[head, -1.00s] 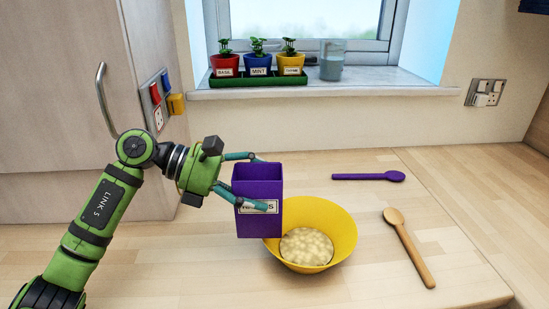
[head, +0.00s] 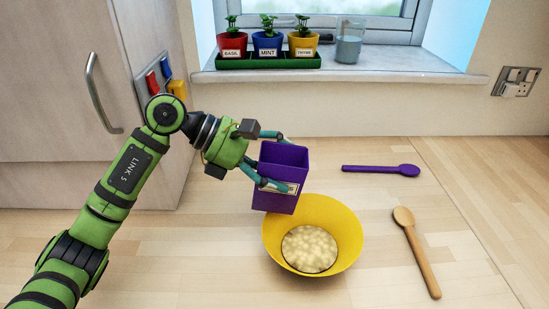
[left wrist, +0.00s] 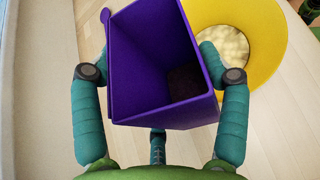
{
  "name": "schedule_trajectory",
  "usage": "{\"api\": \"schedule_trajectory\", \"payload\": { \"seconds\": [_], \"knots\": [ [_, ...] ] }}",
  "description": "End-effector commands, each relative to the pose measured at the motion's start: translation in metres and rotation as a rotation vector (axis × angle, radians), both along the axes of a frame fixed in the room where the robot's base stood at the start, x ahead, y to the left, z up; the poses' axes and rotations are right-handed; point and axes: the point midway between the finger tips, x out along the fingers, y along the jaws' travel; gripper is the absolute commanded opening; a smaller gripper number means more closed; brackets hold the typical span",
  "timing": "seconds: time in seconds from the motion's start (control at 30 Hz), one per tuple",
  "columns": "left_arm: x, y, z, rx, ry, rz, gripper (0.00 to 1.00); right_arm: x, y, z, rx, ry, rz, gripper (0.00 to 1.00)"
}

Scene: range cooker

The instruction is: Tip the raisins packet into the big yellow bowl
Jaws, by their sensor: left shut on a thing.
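The raisins packet (head: 279,194) is a purple open-topped box with a white label partly covered by a finger. My left gripper (head: 272,162) is shut on it and holds it over the back left rim of the big yellow bowl (head: 340,232), leaning slightly. In the left wrist view the fingers clasp the packet (left wrist: 150,105) on both sides, and dark contents (left wrist: 185,83) show at its bottom. The bowl also shows in the left wrist view (left wrist: 268,35), beyond the packet. A pale, lumpy mass (head: 309,249) lies in the bowl. My right gripper is not in view.
A purple spoon (head: 382,169) and a wooden spoon (head: 417,252) lie right of the bowl. Herb pots (head: 268,43) and a glass (head: 348,40) stand on the windowsill. A cupboard with a handle (head: 100,95) is at the left.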

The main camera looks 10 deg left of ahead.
Motion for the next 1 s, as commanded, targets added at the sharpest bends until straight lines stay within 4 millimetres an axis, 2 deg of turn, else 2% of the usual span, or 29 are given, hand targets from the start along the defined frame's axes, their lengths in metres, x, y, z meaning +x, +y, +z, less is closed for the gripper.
{"api": "schedule_trajectory", "payload": {
  "seconds": [0.03, 0.2, 0.53, 0.6, 1.0],
  "knots": [
    [-0.001, -0.002, 0.006, 0.017, -0.011, -0.001, 0.4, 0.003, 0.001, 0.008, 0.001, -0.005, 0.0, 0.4],
    [-0.003, -0.006, 0.008, 0.081, -0.041, -0.002, 0.4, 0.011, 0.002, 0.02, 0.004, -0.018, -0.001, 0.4],
    [-0.006, -0.013, 0.012, 0.218, -0.105, -0.001, 0.4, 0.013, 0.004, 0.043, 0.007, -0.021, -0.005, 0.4],
    [-0.006, -0.012, 0.008, 0.217, -0.104, 0.0, 0.4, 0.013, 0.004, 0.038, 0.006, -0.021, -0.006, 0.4],
    [-0.005, -0.009, 0.011, 0.4, -0.19, 0.0, 0.4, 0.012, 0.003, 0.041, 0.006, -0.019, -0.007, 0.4]
  ]
}}
